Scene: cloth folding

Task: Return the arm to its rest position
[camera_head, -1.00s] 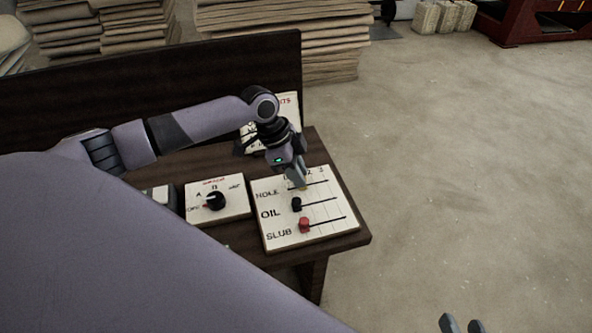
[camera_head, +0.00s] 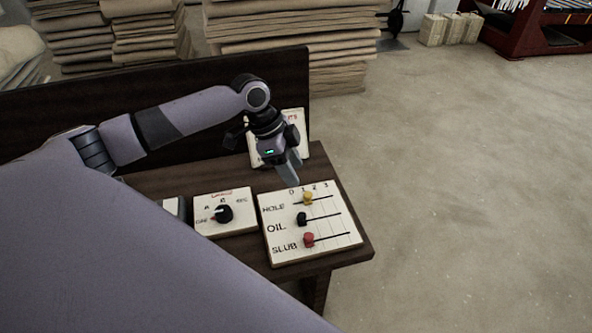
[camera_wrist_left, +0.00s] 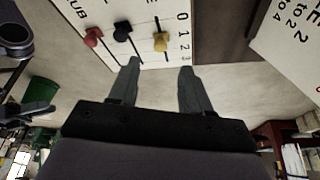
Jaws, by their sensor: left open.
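My left arm (camera_head: 185,118) reaches in from the left over the wooden bench. Its gripper (camera_head: 289,173) hangs just above and behind the slider board (camera_head: 335,243), apart from it. In the left wrist view the gripper's two fingers (camera_wrist_left: 157,85) are spread with nothing between them. The board has a yellow knob (camera_head: 308,199) on the HOLE row, a black knob (camera_head: 301,219) on the OIL row and a red knob (camera_head: 309,240) on the SLUB row. The knobs also show in the left wrist view. My right gripper is not visible.
A dial panel (camera_head: 240,222) lies left of the slider board. A white card with red lettering (camera_head: 297,128) stands behind my gripper. The dark bench (camera_head: 358,247) has a backboard (camera_head: 40,118). Stacks of cloth (camera_head: 290,35) stand behind. The floor to the right is clear.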

